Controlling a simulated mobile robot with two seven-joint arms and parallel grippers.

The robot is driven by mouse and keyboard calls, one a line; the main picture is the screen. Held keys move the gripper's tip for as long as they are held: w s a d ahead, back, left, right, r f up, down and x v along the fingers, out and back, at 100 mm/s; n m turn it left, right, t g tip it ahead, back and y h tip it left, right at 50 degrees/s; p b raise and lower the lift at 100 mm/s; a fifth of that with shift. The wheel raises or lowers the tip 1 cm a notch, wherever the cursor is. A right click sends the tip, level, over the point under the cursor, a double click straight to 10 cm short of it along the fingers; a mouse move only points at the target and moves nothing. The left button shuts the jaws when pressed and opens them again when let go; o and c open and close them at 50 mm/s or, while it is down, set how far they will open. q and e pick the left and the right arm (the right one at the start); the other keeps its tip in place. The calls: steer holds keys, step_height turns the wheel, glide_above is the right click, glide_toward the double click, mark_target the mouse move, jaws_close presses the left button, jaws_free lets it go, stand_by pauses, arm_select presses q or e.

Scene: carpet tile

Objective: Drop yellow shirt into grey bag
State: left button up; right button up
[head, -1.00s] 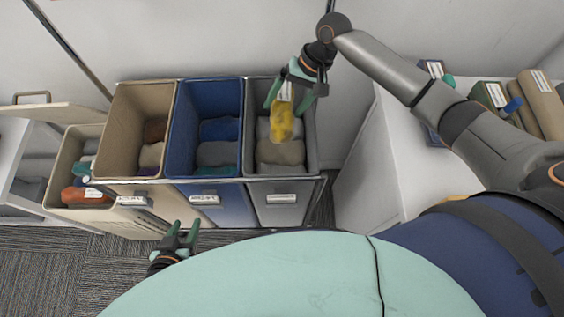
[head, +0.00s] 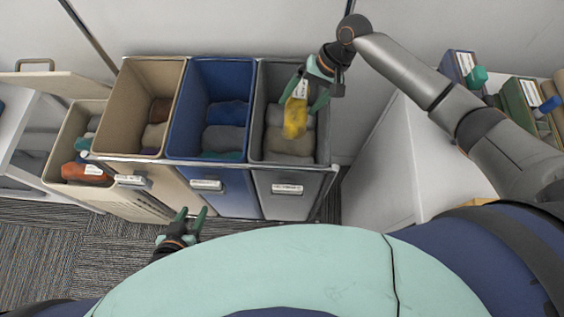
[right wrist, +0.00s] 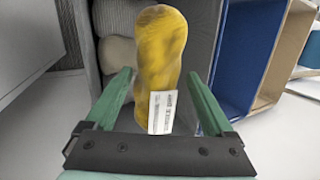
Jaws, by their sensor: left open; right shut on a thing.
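The yellow shirt (head: 295,120), a rolled bundle with a white label, hangs from my right gripper (head: 304,97) over the open grey bag (head: 287,203). My right gripper is shut on it. In the right wrist view the yellow shirt (right wrist: 160,50) is between the two green fingers (right wrist: 160,105), with the grey bag's inside (right wrist: 95,80) behind it. The grey bag holds grey and beige rolled cloths. Whether the shirt touches them cannot be told. My left gripper (head: 191,214) is open and empty, low in front of the bags.
A blue bag (head: 235,198) stands left of the grey one, then a beige bag (head: 125,115), each with rolled cloths inside. A tilted beige bin (head: 60,160) is further left. A white cabinet (head: 375,170) with several objects on top stands at the right.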

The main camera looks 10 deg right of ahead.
steer(key=o, duration=1.2)
steer(key=shift+o, duration=0.2)
steer(key=v, duration=1.2)
steer(key=shift+r+p, duration=0.3)
steer(key=shift+p, duration=0.05)
